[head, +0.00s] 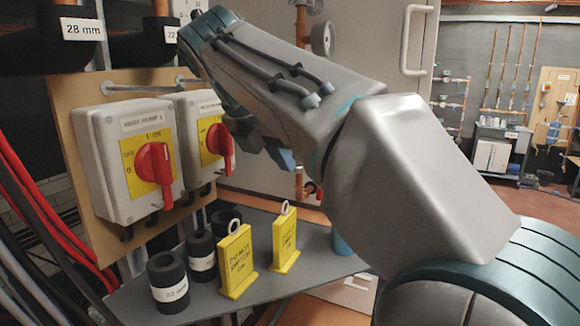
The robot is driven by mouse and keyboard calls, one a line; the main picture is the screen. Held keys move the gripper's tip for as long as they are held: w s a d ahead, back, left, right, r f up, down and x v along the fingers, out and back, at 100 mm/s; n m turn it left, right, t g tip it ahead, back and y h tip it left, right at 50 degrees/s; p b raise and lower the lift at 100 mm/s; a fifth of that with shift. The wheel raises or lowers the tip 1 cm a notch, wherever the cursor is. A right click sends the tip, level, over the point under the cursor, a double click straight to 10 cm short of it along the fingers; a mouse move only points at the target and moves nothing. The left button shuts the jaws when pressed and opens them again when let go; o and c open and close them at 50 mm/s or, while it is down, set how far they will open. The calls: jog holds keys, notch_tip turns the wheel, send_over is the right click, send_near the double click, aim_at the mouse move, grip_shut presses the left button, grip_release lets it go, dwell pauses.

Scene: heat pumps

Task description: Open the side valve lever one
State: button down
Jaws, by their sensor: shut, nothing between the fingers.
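A small valve with a red lever (312,187) sits by a copper pipe (299,182), low behind my arm. It is small and partly hidden by my arm, so its exact lever position is not clear. I cannot tell whether this is side valve lever one. My arm crosses the middle of the head view from the lower right to the upper left. My gripper (281,157) shows only in part below the forearm, with bluish tips. It is shut and empty, and appears up and left of the red lever in the picture.
Two isolator boxes with red rotary switches (154,170) (219,145) hang on a wooden board at left. Yellow signs (236,262) (284,241) and black insulation pieces (168,282) stand on a grey shelf (140,302). A white cabinet door (375,50) stands behind my arm.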

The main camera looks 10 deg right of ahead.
jog(key=w+d+f, duration=0.5)
jog(key=d+f, duration=0.1)
jog(key=f, duration=0.1)
jog(key=shift+w+d+f, duration=0.2)
jog(key=shift+w+d, duration=0.05)
